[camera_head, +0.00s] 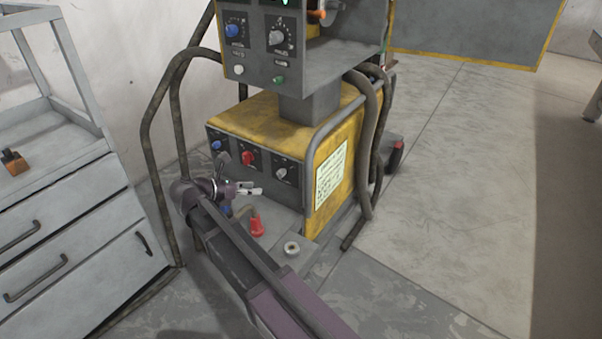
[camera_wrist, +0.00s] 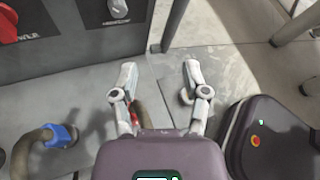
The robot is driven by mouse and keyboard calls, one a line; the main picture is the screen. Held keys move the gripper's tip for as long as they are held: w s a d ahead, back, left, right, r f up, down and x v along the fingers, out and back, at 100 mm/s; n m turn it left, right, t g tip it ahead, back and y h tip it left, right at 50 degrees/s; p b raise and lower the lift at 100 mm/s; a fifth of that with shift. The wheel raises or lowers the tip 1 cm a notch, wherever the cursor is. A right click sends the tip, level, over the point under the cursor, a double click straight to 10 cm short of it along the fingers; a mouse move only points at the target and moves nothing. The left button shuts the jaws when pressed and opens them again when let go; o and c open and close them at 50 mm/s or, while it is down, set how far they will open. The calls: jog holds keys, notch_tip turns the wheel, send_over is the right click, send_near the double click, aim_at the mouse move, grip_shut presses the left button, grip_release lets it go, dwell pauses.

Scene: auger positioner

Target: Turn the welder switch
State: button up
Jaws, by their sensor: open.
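The yellow welder (camera_head: 335,165) stands on a grey base. Its dark front panel carries a red rotary switch (camera_head: 247,158) between a blue knob (camera_head: 216,145) and a grey knob (camera_head: 281,173). The red switch also shows at the top left of the wrist view (camera_wrist: 8,25), cut by the frame edge, with partly legible lettering below it. My gripper (camera_head: 252,189) is open and empty, just below and in front of the panel. In the wrist view its two fingers (camera_wrist: 160,78) are spread apart over the grey base and floor, touching no knob.
A red cable plug (camera_head: 257,227) and a round socket (camera_head: 292,248) are on the base below the panel. A blue-collared cable (camera_wrist: 60,135) lies left of my gripper. Thick hoses (camera_head: 150,110) loop beside the welder. A grey drawer cabinet (camera_head: 70,220) stands at left.

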jog(key=s+d+r+m+g+y+p, duration=0.1)
jog(key=d+r+m+g+p, duration=0.1)
jog(key=d+m+p, duration=0.2)
jog(key=s+d+r+m+g+y+p, duration=0.2)
jog(key=d+r+m+p, duration=0.1)
jog(key=d+p, duration=0.4)
jog(key=shift+d+r+m, duration=0.35)
jog(key=shift+d+m, duration=0.45)
jog(key=shift+d, duration=0.6)
jog(key=s+d+f+m+g+y, duration=0.1)
jog(key=s+d+f+m+y, duration=0.1)
jog(key=s+d+m+y, duration=0.2)
jog(key=s+d+f+m+g+y, duration=0.1)
jog(key=s+d+f+m+y, duration=0.2)
jog(key=d+m, duration=0.7)
jog(key=shift+s+d+f+m+g+y, duration=0.15)
jog(key=shift+s+f+m+g+y, duration=0.2)
jog(key=shift+s+m+y, duration=1.2)
jog(key=shift+s+m+h, duration=0.5)
jog(key=shift+m+h, duration=0.05)
